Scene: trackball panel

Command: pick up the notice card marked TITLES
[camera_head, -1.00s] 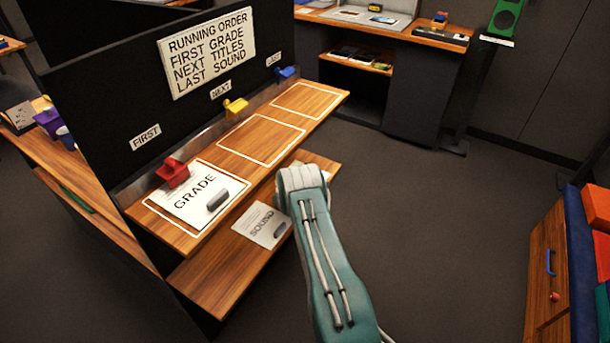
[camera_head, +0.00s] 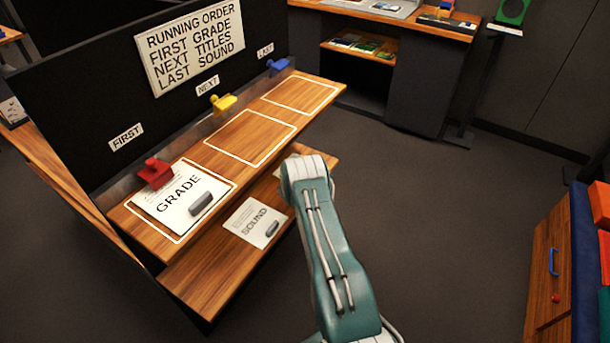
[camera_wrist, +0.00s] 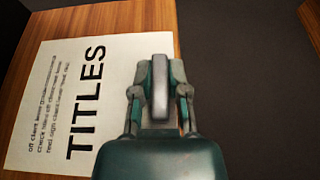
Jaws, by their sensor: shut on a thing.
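The white TITLES card (camera_wrist: 50,95) lies on a wooden surface in the wrist view, its print running sideways. My gripper (camera_wrist: 160,88) is at the card's right edge in that view, shut on the grey handle (camera_wrist: 160,85) of the card. I cannot tell whether the card is lifted off the wood. In the head view my arm hides the gripper and most of this card.
The GRADE card (camera_head: 170,205) lies in the first outlined space of the upper shelf (camera_head: 225,148); the other two spaces are empty. The SOUND card (camera_head: 250,215) lies on the lower shelf (camera_head: 215,265). A running-order sign (camera_head: 195,45) hangs above.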

